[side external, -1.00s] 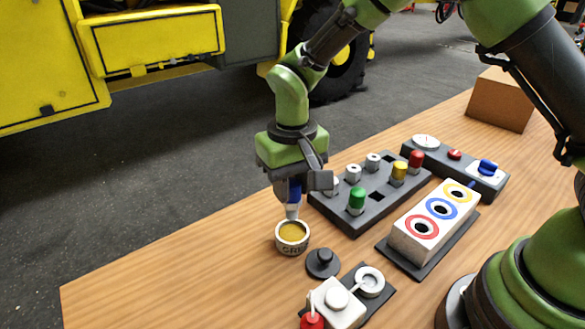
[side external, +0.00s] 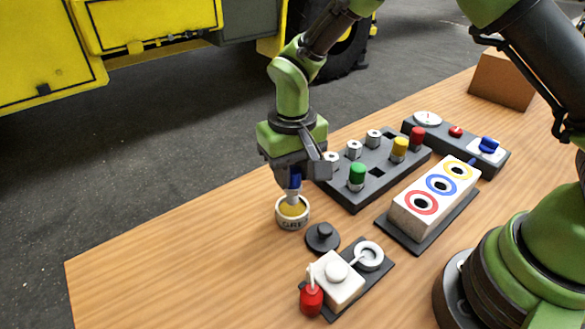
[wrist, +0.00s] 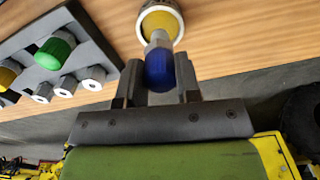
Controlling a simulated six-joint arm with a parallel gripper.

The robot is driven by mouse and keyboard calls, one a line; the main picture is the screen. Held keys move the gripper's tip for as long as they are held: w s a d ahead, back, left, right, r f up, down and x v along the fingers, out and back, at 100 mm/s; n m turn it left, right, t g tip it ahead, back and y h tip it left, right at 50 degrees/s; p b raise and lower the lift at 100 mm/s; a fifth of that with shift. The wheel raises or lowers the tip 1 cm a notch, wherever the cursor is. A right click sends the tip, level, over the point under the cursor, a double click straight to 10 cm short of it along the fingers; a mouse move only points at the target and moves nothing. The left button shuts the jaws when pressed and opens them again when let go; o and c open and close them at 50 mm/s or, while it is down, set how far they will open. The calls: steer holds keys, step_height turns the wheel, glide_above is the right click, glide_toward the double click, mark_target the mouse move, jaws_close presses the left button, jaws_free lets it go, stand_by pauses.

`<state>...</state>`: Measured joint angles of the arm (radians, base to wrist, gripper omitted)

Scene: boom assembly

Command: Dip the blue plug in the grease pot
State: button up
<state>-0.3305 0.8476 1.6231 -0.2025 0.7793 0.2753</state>
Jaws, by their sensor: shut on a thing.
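My gripper (side external: 294,183) is shut on the blue plug (side external: 294,179), which points down with its metal end toward the grease pot. The wrist view shows the blue plug (wrist: 159,68) between the two fingers (wrist: 160,88). The grease pot (side external: 292,222) is a small white round pot with yellow grease, directly below the gripper. The plug's tip is at the pot's opening, over or in the grease; I cannot tell how deep. The wrist view also shows the pot (wrist: 160,10) beyond the plug's tip.
A dark lid (side external: 322,237) lies right of the pot. A dark rack (side external: 375,190) holds green, yellow, red and bare metal plugs. A white block with coloured ringed holes (side external: 407,218) stands right of it. A white unit with a red part (side external: 340,290) is in front. The table's left is clear.

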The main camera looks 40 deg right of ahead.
mark_target(292, 186)
steer(key=shift+f, duration=0.95)
stand_by(1.1)
steer(key=shift+f, duration=0.8)
steer(key=shift+r, duration=3.05)
